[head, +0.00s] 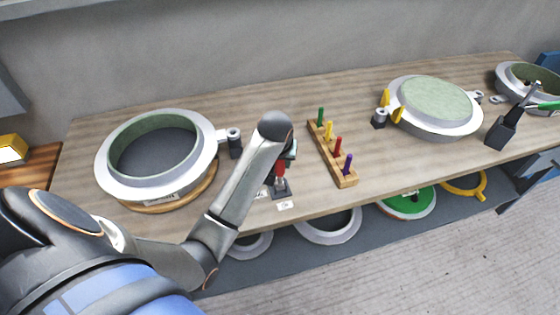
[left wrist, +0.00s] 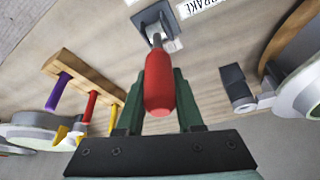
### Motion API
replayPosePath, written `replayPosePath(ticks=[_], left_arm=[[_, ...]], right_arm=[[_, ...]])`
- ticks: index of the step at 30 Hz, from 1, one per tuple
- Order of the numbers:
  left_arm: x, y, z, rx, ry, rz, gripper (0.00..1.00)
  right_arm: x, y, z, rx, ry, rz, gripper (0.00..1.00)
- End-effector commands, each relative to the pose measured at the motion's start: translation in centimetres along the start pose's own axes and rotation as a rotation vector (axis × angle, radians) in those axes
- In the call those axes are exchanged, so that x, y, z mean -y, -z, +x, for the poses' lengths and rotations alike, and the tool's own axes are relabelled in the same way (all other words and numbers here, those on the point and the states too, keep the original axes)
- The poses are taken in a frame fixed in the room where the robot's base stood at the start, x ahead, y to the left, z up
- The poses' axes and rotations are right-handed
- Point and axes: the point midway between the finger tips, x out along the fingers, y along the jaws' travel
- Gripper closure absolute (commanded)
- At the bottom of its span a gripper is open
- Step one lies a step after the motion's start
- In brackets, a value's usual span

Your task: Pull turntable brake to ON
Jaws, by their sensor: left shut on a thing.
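The brake lever has a red handle (left wrist: 159,85) on a thin metal stem and rises from a dark base (left wrist: 152,25). A white label (left wrist: 198,7) reading "BRAKE" lies beside the base. My left gripper (left wrist: 159,100) is shut on the red handle, its green fingers on either side. In the head view my left gripper (head: 288,153) is partly hidden behind my wrist, with the red handle (head: 280,170) below it. The lever's ON or OFF setting cannot be read. The wooden turntable (head: 190,199) carries a grey ring mould (head: 112,184). My right gripper is not in view.
A wooden rack (head: 322,152) with green, yellow, red and purple pegs stands just right of the lever. A round mould (head: 437,123) and a black box with a lever (head: 502,131) are farther right. More rings lie on the shelf below (head: 360,238).

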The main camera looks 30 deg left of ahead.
Motion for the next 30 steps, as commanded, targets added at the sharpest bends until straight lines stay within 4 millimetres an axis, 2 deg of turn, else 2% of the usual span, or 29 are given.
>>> replayPosePath(ticks=[1, 5, 30], left_arm=[[0.00, 0.02, -0.01, 0.000, 0.000, 0.000, 0.87], [0.00, 0.03, -0.02, -0.001, 0.000, 0.000, 1.00], [0.00, 0.09, -0.05, -0.002, 0.000, 0.000, 1.00]], right_arm=[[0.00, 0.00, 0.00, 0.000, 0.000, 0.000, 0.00], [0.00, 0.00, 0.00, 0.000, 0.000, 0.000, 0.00], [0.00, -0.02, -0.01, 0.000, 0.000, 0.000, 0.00]])
